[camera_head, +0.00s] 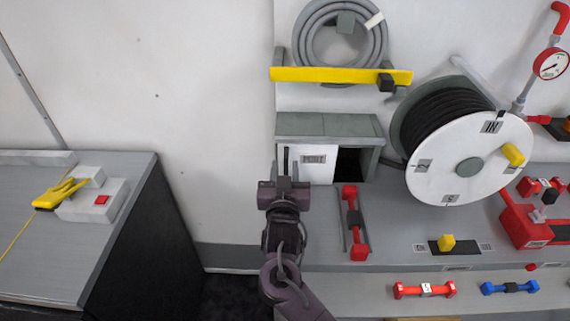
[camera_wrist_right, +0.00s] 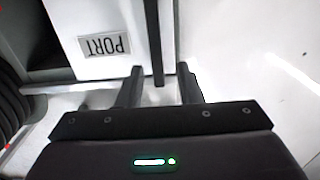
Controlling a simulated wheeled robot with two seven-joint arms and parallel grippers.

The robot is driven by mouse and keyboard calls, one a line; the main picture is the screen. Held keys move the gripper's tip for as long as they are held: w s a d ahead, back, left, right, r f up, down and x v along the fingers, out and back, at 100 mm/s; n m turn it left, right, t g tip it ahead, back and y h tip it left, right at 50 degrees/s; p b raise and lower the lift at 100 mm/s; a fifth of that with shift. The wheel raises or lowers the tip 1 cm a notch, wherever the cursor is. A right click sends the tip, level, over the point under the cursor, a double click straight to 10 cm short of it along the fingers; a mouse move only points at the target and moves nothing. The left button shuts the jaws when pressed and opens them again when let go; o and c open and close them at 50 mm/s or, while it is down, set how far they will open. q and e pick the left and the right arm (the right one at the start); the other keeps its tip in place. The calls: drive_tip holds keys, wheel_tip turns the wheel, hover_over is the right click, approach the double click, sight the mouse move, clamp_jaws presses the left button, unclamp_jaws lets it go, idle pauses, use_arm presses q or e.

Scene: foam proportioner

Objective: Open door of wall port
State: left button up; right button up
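The wall port is a grey box (camera_head: 330,125) on the white wall, with a white door (camera_head: 318,170) carrying a label. The door also shows in the right wrist view, with "PORT" upside down on its label (camera_wrist_right: 104,45). A dark opening (camera_head: 351,164) shows beside the door on the right. A dark upright handle bar (camera_head: 286,158) is at the door's left edge. My right gripper (camera_head: 284,180) is in front of this edge. In the right wrist view its open fingers (camera_wrist_right: 160,88) stand either side of the bar's end (camera_wrist_right: 155,50), with gaps visible. My left gripper is out of view.
A hose reel (camera_head: 470,165) stands right of the port, and a coiled hose (camera_head: 340,45) hangs above a yellow bar (camera_head: 335,75). A red-handled fitting (camera_head: 357,235) is close right of my arm. Wall to the left is clear above the side cabinet (camera_head: 110,215).

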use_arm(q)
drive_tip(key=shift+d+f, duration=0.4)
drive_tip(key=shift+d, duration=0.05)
use_arm(e)
drive_tip(key=s, duration=0.5)
drive_tip(key=shift+s, duration=0.1)
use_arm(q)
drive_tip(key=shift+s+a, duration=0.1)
